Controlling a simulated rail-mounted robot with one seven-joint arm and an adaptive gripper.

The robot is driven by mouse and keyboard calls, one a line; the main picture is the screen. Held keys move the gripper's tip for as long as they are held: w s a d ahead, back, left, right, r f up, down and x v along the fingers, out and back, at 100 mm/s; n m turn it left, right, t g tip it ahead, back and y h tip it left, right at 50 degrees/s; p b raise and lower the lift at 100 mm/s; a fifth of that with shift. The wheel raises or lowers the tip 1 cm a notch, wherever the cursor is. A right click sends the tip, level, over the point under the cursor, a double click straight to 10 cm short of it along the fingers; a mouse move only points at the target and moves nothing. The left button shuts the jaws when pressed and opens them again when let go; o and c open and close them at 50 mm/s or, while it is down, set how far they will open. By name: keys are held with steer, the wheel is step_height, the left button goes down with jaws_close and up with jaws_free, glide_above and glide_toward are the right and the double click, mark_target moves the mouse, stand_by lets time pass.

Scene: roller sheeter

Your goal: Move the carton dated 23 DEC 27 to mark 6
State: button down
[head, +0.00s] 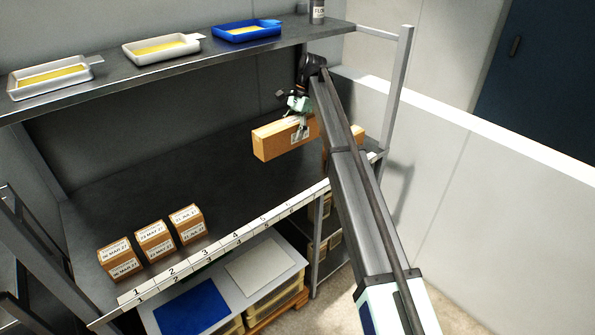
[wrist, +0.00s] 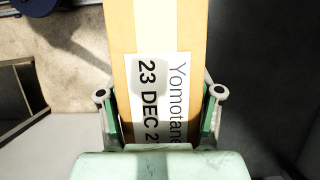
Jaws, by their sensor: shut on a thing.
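The long brown carton (head: 275,140) is in my gripper (head: 300,130), above the right part of the dark shelf. In the wrist view the carton (wrist: 190,60) runs up between the two fingers of my gripper (wrist: 160,95). Its white label reads "Yomotane" and "23 DEC 2", with the last part cut off. The fingers touch both its sides. The number strip (head: 232,240) runs along the shelf's front edge. Mark 6 (head: 292,211) is towards its right end. My arm hides part of the shelf there.
Three small dated cartons (head: 154,240) stand at the front left, near marks 1 and 2. A brown piece (head: 358,133) shows right of my arm; I cannot tell whether it is another carton. Trays (head: 160,47) stand on the upper shelf. A post (head: 398,90) stands at right.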

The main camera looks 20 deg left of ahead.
step_height(320, 180, down, 16)
steer(key=p, duration=0.4)
steer(key=shift+d, duration=0.1)
steer(key=shift+f, duration=0.1)
steer(key=shift+c, duration=1)
jaws_free()
steer(key=shift+f, duration=0.1)
steer(key=shift+b+v, duration=2.05)
steer(key=shift+v, duration=4.1)
